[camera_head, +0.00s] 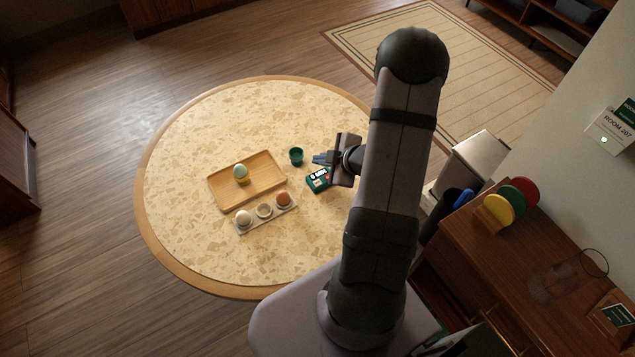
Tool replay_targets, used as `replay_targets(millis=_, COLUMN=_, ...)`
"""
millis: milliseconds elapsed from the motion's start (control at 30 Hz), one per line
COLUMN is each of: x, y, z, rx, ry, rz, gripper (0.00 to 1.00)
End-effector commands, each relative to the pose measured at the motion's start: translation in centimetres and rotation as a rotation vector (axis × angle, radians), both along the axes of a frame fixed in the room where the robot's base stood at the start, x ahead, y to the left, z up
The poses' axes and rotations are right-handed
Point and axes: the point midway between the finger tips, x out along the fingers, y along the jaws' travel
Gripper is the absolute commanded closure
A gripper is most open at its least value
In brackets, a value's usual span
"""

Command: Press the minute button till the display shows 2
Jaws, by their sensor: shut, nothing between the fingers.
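A small green timer (316,182) with a pale display lies on the round table, right of its middle. Its display digits are too small to read, and its right side is partly hidden by my wrist. A bit of red shows at its upper right edge. My gripper (318,158) is just above the timer in the picture, its fingers shut and pointing left, with nothing held. I cannot tell how high the fingers are over the table or whether they touch anything. The minute button cannot be made out.
A green cup (296,156) stands close left of my fingertips. A holder with egg-like things (264,211) lies in front. The round table (190,130) is clear at its left and back.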

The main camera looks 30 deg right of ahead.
Motion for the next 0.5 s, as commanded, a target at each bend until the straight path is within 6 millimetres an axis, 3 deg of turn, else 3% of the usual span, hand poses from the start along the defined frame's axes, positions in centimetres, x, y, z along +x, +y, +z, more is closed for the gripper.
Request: replay_targets(millis=500, x=0.0, y=0.0, z=-5.6, rx=-0.001, ry=0.0, rz=0.001, gripper=1.0)
